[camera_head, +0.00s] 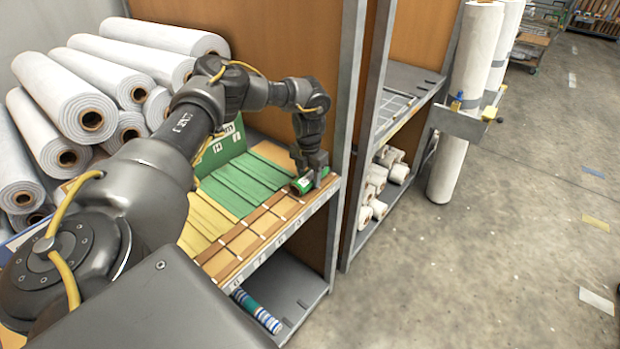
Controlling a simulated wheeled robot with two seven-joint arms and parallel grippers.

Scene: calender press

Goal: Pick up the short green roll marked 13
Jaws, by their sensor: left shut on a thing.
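My left gripper (312,172) is at the front right end of the shelf, pointing down. It is shut on a short green roll (303,184) with a pale band and a dark end. The roll is at the shelf's front right corner. I cannot tell whether it touches the board or hangs just above it. The marking on the roll is too small to read. My right gripper is not in view.
The shelf board has green (235,185), yellow and brown slotted strips. A metal upright (347,110) stands close right of my gripper. Large white rolls (90,80) are stacked at left. A striped roll (257,311) lies on the lower shelf.

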